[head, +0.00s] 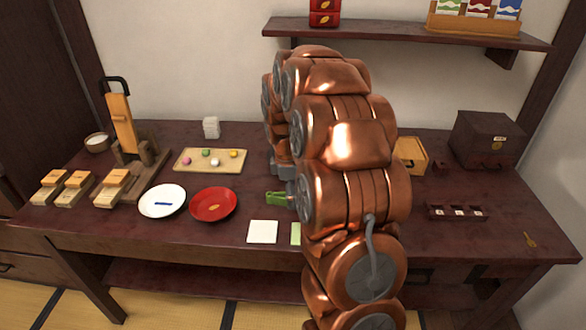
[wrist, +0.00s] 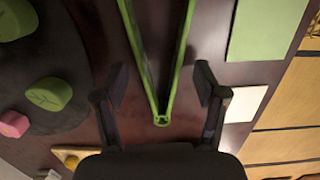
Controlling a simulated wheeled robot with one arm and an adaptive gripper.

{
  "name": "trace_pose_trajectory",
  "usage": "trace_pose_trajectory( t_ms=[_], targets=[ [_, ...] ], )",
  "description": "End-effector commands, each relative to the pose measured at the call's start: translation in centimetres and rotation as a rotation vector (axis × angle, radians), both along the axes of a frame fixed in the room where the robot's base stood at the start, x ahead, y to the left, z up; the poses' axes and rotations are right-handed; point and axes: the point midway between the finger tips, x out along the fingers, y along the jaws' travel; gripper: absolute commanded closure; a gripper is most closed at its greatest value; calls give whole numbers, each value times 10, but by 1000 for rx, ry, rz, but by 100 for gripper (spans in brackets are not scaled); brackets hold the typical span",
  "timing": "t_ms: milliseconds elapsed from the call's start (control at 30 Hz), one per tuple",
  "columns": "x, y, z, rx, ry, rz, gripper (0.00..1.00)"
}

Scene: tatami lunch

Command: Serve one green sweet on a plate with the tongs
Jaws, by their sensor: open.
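Green tongs (wrist: 182,65) lie on the dark table in the wrist view, with their legs spread and their joined end between my gripper's fingers. My gripper (wrist: 160,90) is open, one finger on each side of that end, with gaps visible. In the head view the tongs (head: 275,198) show only at one end; my arm hides the rest. Green sweets (wrist: 48,93) and a pink sweet (wrist: 12,124) sit on a dark round tray (wrist: 75,62) in the wrist view. A white plate (head: 150,208) with a blue mark and a red plate (head: 214,216) stand left of the tongs.
A wooden tray (head: 182,168) holds small coloured sweets, one of them green (head: 206,152). A white card (head: 262,231) and a green card (head: 296,233) lie at the front edge. Wooden blocks (head: 110,198) stand left; a dark box (head: 490,140) stands back right.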

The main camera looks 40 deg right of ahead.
Motion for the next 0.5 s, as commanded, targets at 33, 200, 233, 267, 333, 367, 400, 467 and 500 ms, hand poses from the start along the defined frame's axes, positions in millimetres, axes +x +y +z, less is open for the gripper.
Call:
trace_pose_trajectory(
  t_ms=[33,200,233,267,333,367,400,467,500],
  targets=[
    [-1,0,-4,1,2,0,28],
    [-1,-1,-8,0,0,-1,28],
    [-1,-1,-8,0,0,-1,28],
    [-1,-1,-8,0,0,-1,28],
    [-1,-1,-8,-1,-1,0,28],
    [-1,-1,-8,-1,-1,0,28],
    [-1,-1,-7,-1,-1,0,28],
    [-1,-1,-7,-1,-1,0,35],
    [-1,-1,-7,-1,-1,0,39]
  ],
)
